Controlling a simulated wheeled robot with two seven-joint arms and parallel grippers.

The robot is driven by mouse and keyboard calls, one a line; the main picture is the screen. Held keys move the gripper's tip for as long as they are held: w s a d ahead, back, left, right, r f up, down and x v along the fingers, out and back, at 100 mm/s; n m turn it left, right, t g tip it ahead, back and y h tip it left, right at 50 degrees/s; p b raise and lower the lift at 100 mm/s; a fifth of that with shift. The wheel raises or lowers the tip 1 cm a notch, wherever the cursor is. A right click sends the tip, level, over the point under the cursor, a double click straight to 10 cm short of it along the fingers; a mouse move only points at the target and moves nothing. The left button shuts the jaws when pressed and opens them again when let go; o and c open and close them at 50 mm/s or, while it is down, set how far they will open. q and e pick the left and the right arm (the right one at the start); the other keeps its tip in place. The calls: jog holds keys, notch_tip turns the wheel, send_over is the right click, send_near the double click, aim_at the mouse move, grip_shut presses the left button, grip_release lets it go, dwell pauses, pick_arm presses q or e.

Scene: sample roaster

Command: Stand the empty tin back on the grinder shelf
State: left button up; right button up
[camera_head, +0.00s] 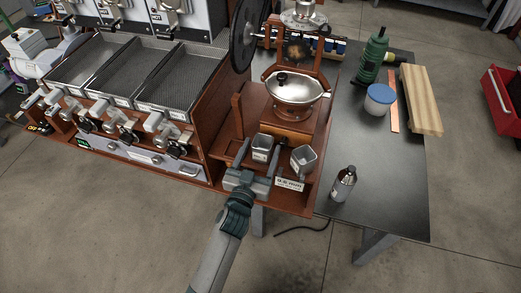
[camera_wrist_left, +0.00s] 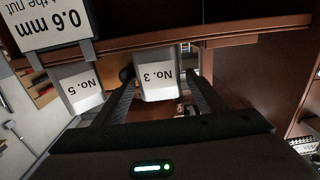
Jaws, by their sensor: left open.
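A grey square tin labelled No. 3 (camera_head: 261,148) stands upright on the red-brown wooden grinder shelf (camera_head: 222,150). Its open top looks dark inside. A second grey tin (camera_head: 303,158) is to its right, and the left wrist view shows this one labelled No. 5 (camera_wrist_left: 82,88). My left gripper (camera_head: 258,158) is at the shelf's front, open, with one finger on each side of the No. 3 tin (camera_wrist_left: 158,90). The tin is between the fingers, and I cannot tell whether they touch it. My right gripper is not in view.
A sign reading 0.6 mm (camera_head: 289,184) is on the shelf's front edge. A metal pan (camera_head: 293,88) and black wheel (camera_head: 246,40) rise behind. The dark table (camera_head: 395,180) holds a bottle (camera_head: 343,184), a blue-lidded jar (camera_head: 379,99) and a wooden block (camera_head: 421,99).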

pick_arm(q)
jog(key=shift+r, duration=0.2)
jog(key=shift+s+a+f, duration=0.1)
jog(key=shift+s+f, duration=0.05)
jog(key=shift+s, duration=0.1)
jog(key=b+v, duration=0.3)
jog(key=v, duration=0.8)
jog(key=shift+s, duration=0.25)
jog(key=shift+a, duration=0.1)
